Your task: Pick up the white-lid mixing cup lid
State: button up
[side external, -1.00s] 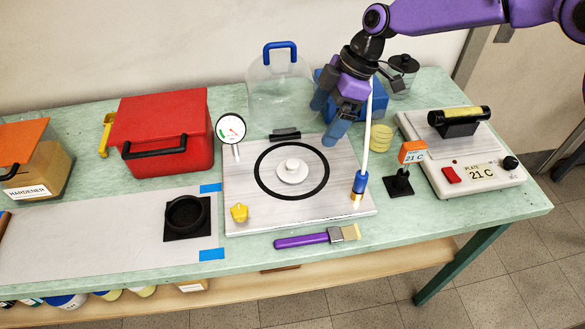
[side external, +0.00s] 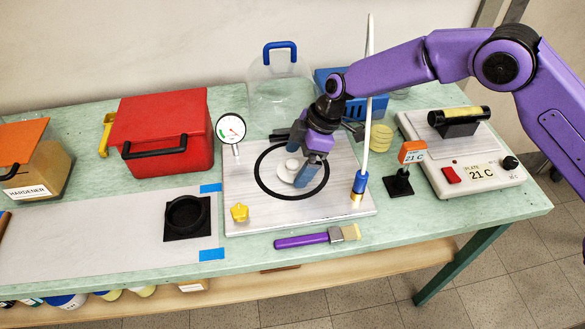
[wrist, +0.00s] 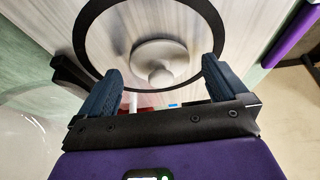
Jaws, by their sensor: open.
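The white lid (side external: 287,172) is a round disc with a knob on top. It lies inside a black ring (side external: 262,186) on the pale metal plate (side external: 240,215). In the wrist view the lid (wrist: 158,52) shows between my fingers, with its knob towards me. My gripper (side external: 303,172) is over the right part of the lid in the side view and hides some of it. In the wrist view my gripper (wrist: 160,88) is open, with one finger on each side of the lid. I cannot tell whether the fingers touch the plate.
A dial gauge (side external: 231,130) and a yellow knob (side external: 239,212) stand at the plate's left. A blue-ended white tube (side external: 360,184) rises at its right. A clear dome with a blue handle (side external: 280,46) is behind. A purple brush (side external: 302,240) lies in front.

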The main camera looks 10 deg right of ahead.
jog(key=shift+a+f, duration=0.2)
jog(key=shift+f, duration=0.25)
jog(key=c, duration=1)
jog(key=shift+c, duration=0.2)
